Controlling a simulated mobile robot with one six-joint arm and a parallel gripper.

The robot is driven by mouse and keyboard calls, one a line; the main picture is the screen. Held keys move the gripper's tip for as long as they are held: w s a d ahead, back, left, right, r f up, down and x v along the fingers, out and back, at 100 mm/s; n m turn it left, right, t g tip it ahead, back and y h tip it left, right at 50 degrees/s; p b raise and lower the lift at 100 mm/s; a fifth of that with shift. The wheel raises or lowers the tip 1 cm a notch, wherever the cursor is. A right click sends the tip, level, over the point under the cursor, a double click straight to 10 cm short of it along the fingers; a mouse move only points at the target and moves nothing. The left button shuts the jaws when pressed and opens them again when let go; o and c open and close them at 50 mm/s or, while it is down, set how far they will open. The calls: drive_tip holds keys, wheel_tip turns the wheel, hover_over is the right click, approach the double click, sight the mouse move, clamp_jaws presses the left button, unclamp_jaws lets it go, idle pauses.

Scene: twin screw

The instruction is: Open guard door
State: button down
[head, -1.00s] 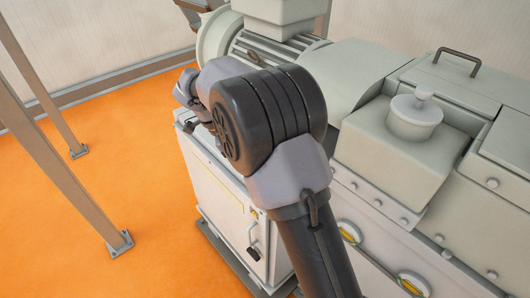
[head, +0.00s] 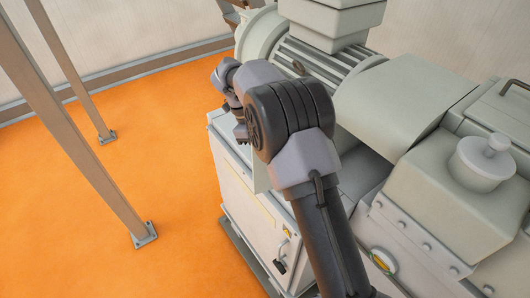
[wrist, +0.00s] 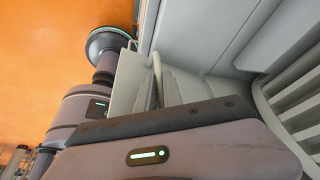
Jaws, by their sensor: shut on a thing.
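My gripper (head: 241,132) is at the far left end of my bent arm, at the upper edge of the pale machine. It is mostly hidden behind my wrist in the head view. In the wrist view, a pale panel (wrist: 128,78), apparently the guard door, stands just beyond the gripper body. A thin pale bar (wrist: 157,66), apparently its handle, runs down to where my gripper (wrist: 160,92) is shut on it. The exact contact is hard to see. In the head view, a pale upright panel (head: 260,172) shows just below my gripper; how far the door stands open cannot be told.
A white cabinet (head: 242,205) with a dark latch (head: 281,255) stands below my arm. The ribbed motor (head: 318,62) and a curved cover (head: 405,105) lie behind and right of it. A metal post (head: 85,150) stands at left; orange floor (head: 175,170) between is clear.

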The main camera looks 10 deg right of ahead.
drive_tip(key=shift+w, duration=0.15)
idle(0.3)
drive_tip(key=c, duration=1.8)
unclamp_jaws()
drive_tip(key=shift+d, duration=0.1)
drive_tip(key=shift+o, duration=0.2)
drive_tip(key=p+v, duration=1)
drive_tip(key=v, duration=0.7)
drive_tip(key=shift+r+p, duration=0.25)
drive_tip(key=shift+p, duration=0.15)
